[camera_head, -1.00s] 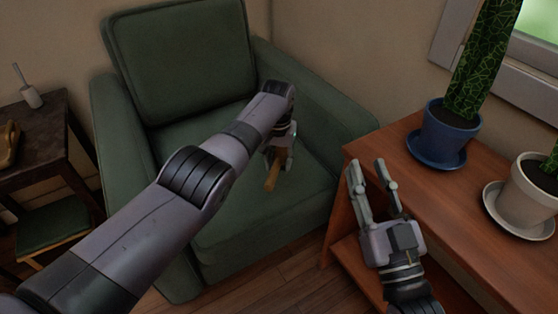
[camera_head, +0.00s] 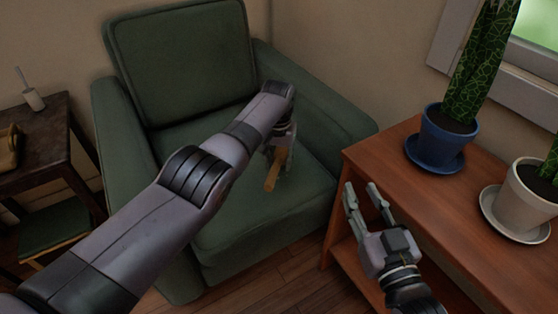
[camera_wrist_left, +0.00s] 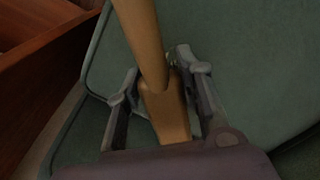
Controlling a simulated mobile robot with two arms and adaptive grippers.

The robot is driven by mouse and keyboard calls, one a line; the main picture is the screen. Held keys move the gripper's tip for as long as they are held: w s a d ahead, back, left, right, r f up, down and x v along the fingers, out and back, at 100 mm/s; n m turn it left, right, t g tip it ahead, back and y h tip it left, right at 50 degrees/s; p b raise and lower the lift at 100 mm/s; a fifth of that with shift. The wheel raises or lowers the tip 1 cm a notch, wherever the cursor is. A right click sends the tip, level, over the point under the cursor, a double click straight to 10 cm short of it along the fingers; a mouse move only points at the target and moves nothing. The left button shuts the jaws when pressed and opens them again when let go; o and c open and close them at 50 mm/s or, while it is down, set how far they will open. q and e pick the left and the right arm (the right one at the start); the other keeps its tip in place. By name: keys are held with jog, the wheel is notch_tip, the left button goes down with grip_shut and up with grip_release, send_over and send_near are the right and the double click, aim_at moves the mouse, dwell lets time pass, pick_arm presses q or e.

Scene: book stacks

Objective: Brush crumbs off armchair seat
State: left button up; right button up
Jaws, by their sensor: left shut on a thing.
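The green armchair (camera_head: 225,220) stands against the wall, its seat partly hidden by my left arm. My left gripper (camera_head: 277,160) is over the seat, shut on the wooden handle of a brush (camera_head: 271,177). In the left wrist view, the tan handle (camera_wrist_left: 160,100) lies between the two fingers (camera_wrist_left: 157,88), with the green seat (camera_wrist_left: 255,70) below it. I see no bristles and cannot make out any crumbs. My right gripper (camera_head: 364,197) is open and empty, near the front edge of the wooden shelf unit.
A wooden shelf unit (camera_head: 400,185) at the right bears a blue pot (camera_head: 446,135) and a white pot (camera_head: 530,195), each with a plant on a saucer. A dark side table (camera_head: 45,135) at the left holds a white handled object (camera_head: 33,98) and a brown object (camera_head: 8,147).

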pick_arm(q)
jog(key=shift+r+p, duration=0.4)
jog(key=shift+r, duration=0.1)
jog(key=shift+r+p, duration=0.95)
pick_arm(e)
jog(key=s+d+f+g+h, duration=0.1)
jog(key=s+f+g, duration=0.1)
jog(key=f, duration=0.3)
jog(key=s+d+f+g+h, duration=0.1)
jog(key=s+d+f+g, duration=0.1)
jog(key=f+g, duration=0.3)
jog(key=shift+s+f+g, duration=0.3)
jog(key=shift+s+f, duration=0.4)
jog(key=shift+s, duration=0.1)
jog(key=shift+d, duration=0.1)
